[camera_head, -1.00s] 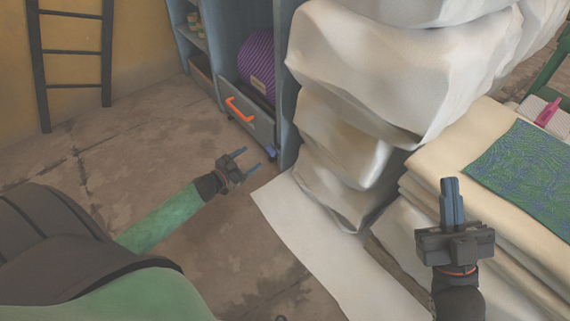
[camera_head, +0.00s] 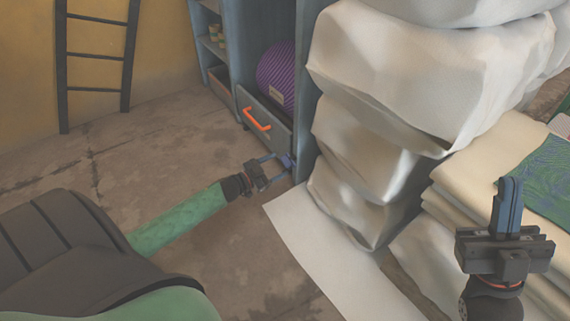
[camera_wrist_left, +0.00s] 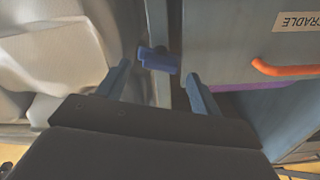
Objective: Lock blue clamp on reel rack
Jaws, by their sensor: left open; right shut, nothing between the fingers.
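The reel rack (camera_head: 303,90) is a grey-blue cabinet with a purple reel (camera_head: 275,76) in it. The small blue clamp (camera_head: 288,160) sits low on the rack, beside the drawer's lower right corner. In the left wrist view the clamp (camera_wrist_left: 159,60) lies crosswise on the rack's upright, just beyond and between my fingertips. My left gripper (camera_head: 275,166) is open, close in front of the clamp, with its fingers apart on either side. Contact cannot be told. My right gripper (camera_head: 509,182) is shut and empty, above the folded cloth at the right.
The drawer (camera_head: 268,123) has an orange handle (camera_head: 256,119); it carries a label reading CRADLE (camera_wrist_left: 299,21). Stacked white sacks (camera_head: 365,140) stand right of the rack. A pale sheet (camera_head: 325,250) lies on the floor. Bare floor (camera_head: 140,165) is left of the rack.

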